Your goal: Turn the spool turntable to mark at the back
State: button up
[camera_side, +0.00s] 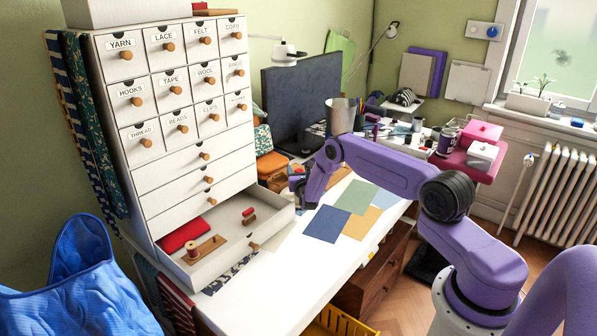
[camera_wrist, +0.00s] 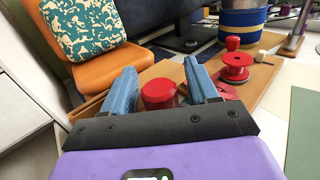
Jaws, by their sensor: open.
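In the wrist view, my gripper (camera_wrist: 161,72) has its two blue fingers apart. A red round-topped cylinder (camera_wrist: 160,95) shows between the fingers; I cannot tell whether they touch it. To its right, a red spool-shaped piece (camera_wrist: 236,67) stands on a light wooden board (camera_wrist: 265,82), with a red knob (camera_wrist: 232,42) behind it and a small cream block (camera_wrist: 263,54) beside it. I cannot tell for certain which red piece is the spool turntable, and no turning mark is readable. In the side view, my arm hides most of this area.
An orange seat-like object with a patterned cushion (camera_wrist: 80,32) stands at left in the wrist view. A blue tin (camera_wrist: 243,20) stands behind. In the side view, an open drawer (camera_side: 225,240) juts from the white cabinet.

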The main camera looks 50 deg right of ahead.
grip_shut()
jog(key=shift+n+t+y, duration=0.3)
jog(key=shift+y, duration=0.1)
jog(key=shift+w+a+n+t+y, duration=0.1)
jog(key=shift+n+t+y, duration=0.3)
jog(key=shift+y, duration=0.1)
grip_release()
